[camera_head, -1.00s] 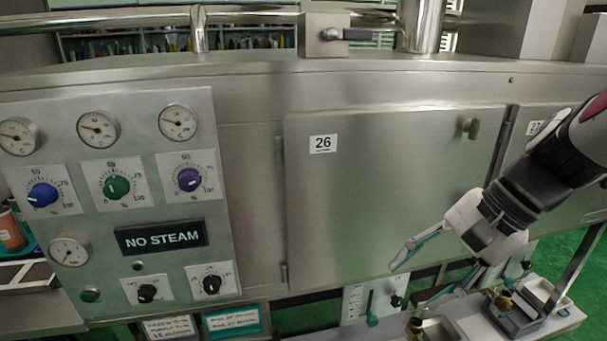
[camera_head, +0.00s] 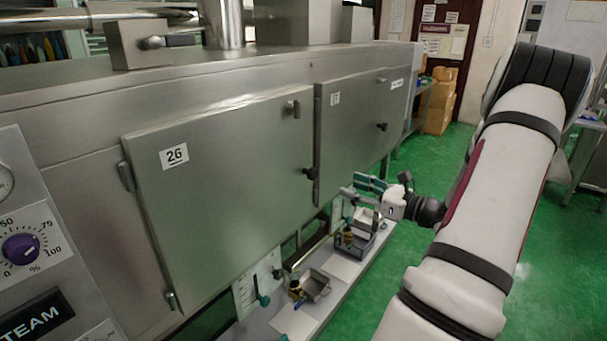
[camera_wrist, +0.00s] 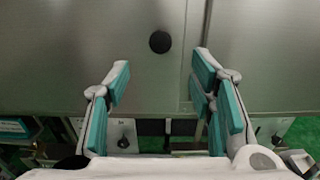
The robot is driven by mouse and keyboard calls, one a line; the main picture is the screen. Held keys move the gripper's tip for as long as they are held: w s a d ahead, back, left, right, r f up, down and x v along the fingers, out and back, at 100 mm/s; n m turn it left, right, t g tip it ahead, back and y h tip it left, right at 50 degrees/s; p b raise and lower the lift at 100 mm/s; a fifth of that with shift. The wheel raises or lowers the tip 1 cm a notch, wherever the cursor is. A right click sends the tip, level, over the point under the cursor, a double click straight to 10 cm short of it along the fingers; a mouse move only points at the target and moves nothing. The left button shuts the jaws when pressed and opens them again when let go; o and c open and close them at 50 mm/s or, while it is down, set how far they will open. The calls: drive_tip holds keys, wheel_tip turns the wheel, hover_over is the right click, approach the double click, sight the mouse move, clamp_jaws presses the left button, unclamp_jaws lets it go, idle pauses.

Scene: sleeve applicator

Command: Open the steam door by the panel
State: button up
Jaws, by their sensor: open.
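The steam door numbered 26 (camera_head: 225,190) is closed, with hinges on its left edge. The panel (camera_head: 40,210) with a purple dial stands to its left, cut by the frame edge. A round black knob (camera_head: 309,174) sits at the door's right edge. In the wrist view my gripper (camera_wrist: 158,80) is open and empty. A black knob (camera_wrist: 160,42), apparently the same one, lies ahead between and beyond the fingertips, apart from them.
A second closed door (camera_head: 352,125) adjoins on the right with its own black knob (camera_head: 381,126). A low shelf (camera_head: 335,270) with valves and small metal trays runs below the doors. Green floor (camera_head: 400,255) is clear in front of the shelf. Cardboard boxes (camera_head: 437,105) stand at the back.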

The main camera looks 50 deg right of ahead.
sight(315, 174)
drive_tip(key=w, duration=0.9)
drive_tip(key=w+a, duration=0.1)
drive_tip(key=w, duration=0.3)
drive_tip(key=shift+w+p, duration=0.35)
clamp_jaws()
